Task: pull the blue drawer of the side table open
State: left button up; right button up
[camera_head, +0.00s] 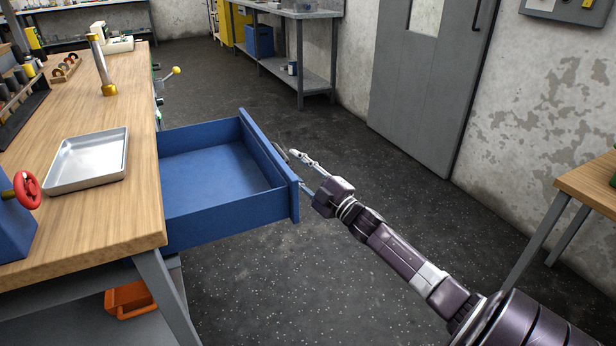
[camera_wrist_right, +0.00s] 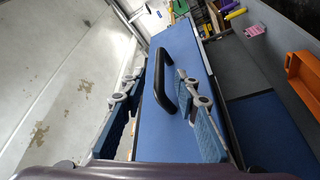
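The blue drawer (camera_head: 215,215) of the wooden-topped side table (camera_head: 130,205) stands pulled well out, and its inside looks empty. Its front panel (camera_wrist_right: 180,48) carries a black bar handle (camera_wrist_right: 164,82) in the right wrist view. My right gripper (camera_head: 303,172) is just outside the drawer front. In the right wrist view its two fingers (camera_wrist_right: 158,105) are spread wide apart, one on each side of the handle. The handle shows between them with a clear gap to the left finger; contact with the right finger cannot be told. My left gripper is out of view.
A metal tray (camera_head: 88,160) and a red-handled blue tool (camera_head: 20,205) are on the tabletop. An orange bin (camera_head: 128,299) sits on the lower shelf. Dark floor (camera_head: 340,270) is free around the drawer. Another wooden table (camera_head: 594,182) stands at the right.

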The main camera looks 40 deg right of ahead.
jog(key=v, duration=0.6)
dwell(0.5)
